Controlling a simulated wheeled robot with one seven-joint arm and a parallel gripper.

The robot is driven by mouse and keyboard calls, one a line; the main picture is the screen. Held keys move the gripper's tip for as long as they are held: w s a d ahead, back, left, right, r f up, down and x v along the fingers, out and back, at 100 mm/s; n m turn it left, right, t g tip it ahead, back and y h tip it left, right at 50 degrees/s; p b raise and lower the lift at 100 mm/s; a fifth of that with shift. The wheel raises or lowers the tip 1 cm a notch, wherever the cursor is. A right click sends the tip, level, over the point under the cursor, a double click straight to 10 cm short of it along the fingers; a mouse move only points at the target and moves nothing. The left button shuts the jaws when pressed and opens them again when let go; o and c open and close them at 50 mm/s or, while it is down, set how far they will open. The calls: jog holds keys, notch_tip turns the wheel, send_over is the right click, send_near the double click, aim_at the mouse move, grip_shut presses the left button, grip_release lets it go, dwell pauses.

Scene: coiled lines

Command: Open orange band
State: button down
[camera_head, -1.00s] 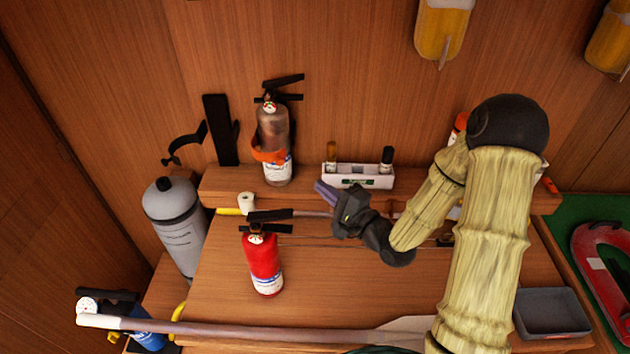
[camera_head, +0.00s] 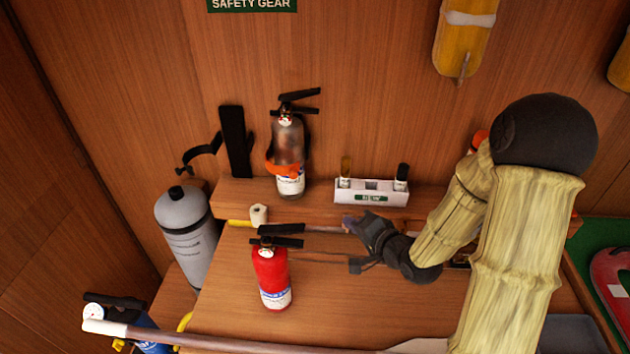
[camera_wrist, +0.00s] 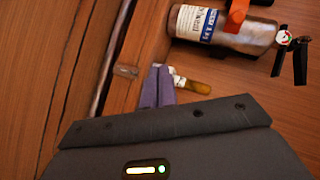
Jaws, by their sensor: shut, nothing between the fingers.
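The orange band (camera_head: 283,169) wraps around a grey, worn-looking extinguisher (camera_head: 289,150) that stands upright on the back shelf. In the wrist view the orange band (camera_wrist: 236,16) shows at the top edge, partly cut off, on the sideways-looking extinguisher (camera_wrist: 243,38). My gripper (camera_head: 348,224) is below and to the right of the band, in front of the shelf and apart from it. Its purple fingertips (camera_wrist: 157,84) are together and empty. I cannot see a clasp on the band clearly.
A white box (camera_head: 370,198) with small bottles stands on the shelf right of the extinguisher. A red extinguisher (camera_head: 271,275) stands on the bench (camera_head: 345,310) in front. A black wall bracket (camera_head: 235,142) and grey cylinder (camera_head: 188,232) are at left. A white roll (camera_head: 259,215) lies nearby.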

jog(key=s+d+n+g+h, duration=0.4)
jog(key=s+d+h, duration=0.25)
jog(key=d, duration=0.25)
jog(key=s+d+r+n+g+h, duration=0.1)
jog(key=s+r+n+g, duration=0.1)
jog(key=s, duration=0.6)
jog(key=shift+s+r+n+g, duration=0.3)
jog(key=shift+s+n+g, duration=0.15)
jog(key=shift+g, duration=0.65)
